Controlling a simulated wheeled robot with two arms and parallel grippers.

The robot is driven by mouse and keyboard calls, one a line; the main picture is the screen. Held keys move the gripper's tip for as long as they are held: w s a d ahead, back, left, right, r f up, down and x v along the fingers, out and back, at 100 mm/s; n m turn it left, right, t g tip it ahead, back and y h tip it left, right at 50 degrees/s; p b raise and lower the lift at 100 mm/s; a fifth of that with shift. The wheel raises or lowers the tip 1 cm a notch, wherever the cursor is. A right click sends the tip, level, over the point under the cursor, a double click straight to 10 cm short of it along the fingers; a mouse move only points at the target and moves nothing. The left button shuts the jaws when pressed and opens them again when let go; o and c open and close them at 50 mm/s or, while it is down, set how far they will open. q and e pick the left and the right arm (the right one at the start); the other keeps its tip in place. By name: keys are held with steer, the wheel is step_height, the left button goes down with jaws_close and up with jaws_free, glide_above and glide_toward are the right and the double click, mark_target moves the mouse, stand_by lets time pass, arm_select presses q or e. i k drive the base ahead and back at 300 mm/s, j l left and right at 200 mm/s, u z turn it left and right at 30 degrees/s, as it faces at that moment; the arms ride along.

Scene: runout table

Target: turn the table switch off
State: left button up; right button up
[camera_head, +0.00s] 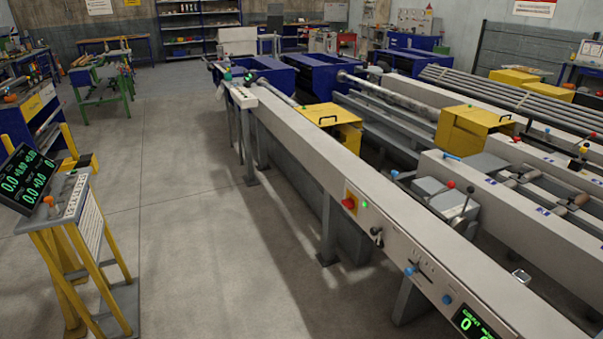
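A red rotary switch (350,202) on a yellow plate sits on the front face of the long grey runout table (316,168), right of the picture's middle. Its exact turn position is too small to tell. A small green lamp (364,204) beside it looks lit. A dark knob or lever (377,236) and blue knobs (410,270) are farther along the same face. Neither of my grippers is in view.
A green-lit display (475,322) is at the table's near end. A yellow-legged stand with a screen (27,177) is at the left. Yellow housings (333,124) stand behind the table. The grey floor (200,215) between stand and table is clear.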

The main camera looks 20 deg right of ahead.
mark_target(349, 204)
steer(key=i+z, duration=0.2)
steer(key=i, duration=0.25)
steer(key=i+j+z, duration=0.25)
steer(key=i, duration=0.25)
steer(key=i+j+z, duration=0.2)
steer(key=i, duration=0.25)
steer(key=i+j+z, duration=0.25)
steer(key=i, duration=0.2)
steer(key=i+j+z, duration=0.8)
steer(key=j, duration=0.15)
steer(key=k+l, duration=0.05)
steer(key=k, duration=0.05)
